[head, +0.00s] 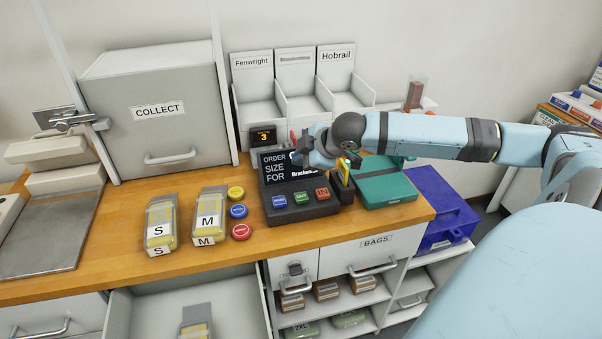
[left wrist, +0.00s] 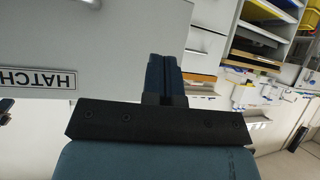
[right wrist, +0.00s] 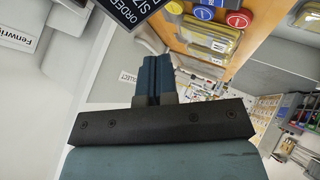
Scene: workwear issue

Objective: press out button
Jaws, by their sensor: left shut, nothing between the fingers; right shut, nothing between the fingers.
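A dark console (head: 302,213) stands on the wooden counter. It has a blue button (head: 279,200), a green button (head: 301,197) and an orange-red button (head: 322,193) in a row. The lettering is small; the red one seems to read IN, and I cannot read OUT for certain on another. My right gripper (head: 301,148) is shut and empty, above and behind the buttons, in front of the order screen (head: 274,168) and apart from the buttons. Its closed fingers also show in the right wrist view (right wrist: 155,75). My left gripper (left wrist: 164,73) is shut and empty near a HATCH panel (left wrist: 45,80), outside the head view.
A yellow-tipped holder (head: 342,180) stands right of the console, beside a teal case (head: 385,187). Yellow, blue and red discs (head: 238,211) and S and M packs (head: 161,226) lie to the left. Labelled bins (head: 300,85) stand behind. A drawer (head: 145,310) is open below the counter.

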